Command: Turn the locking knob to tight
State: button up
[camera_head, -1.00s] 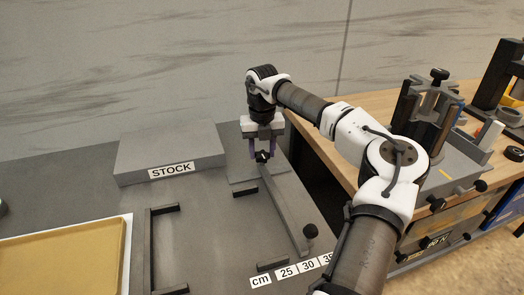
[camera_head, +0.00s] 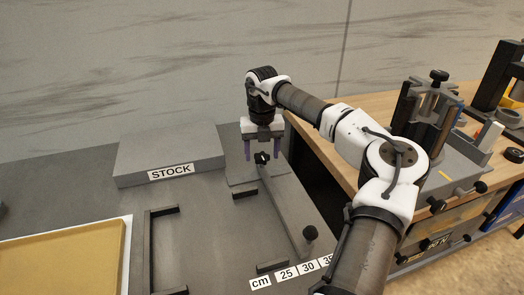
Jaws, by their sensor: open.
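A small black knob (camera_head: 262,158) sits at the far end of a grey sliding bar (camera_head: 284,200). A second black knob (camera_head: 310,232) stands at the bar's near end. I cannot tell from labels which one is the locking knob. My gripper (camera_head: 263,154) points down over the far knob, open, with one purple finger on each side of it. Gaps show between the fingers and the knob. The knob's tight or loose state cannot be read.
A cm scale (camera_head: 290,271) lies near the bar's near end. A grey block marked STOCK (camera_head: 171,156) is left of my gripper. A dark bracket (camera_head: 150,250) and a tan tray (camera_head: 60,265) lie further left. A wooden bench (camera_head: 385,105) with fixtures is at right.

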aim_at(262, 155)
notch_tip(262, 155, up, 14)
jog(key=b, duration=0.1)
jog(key=shift+b, duration=0.35)
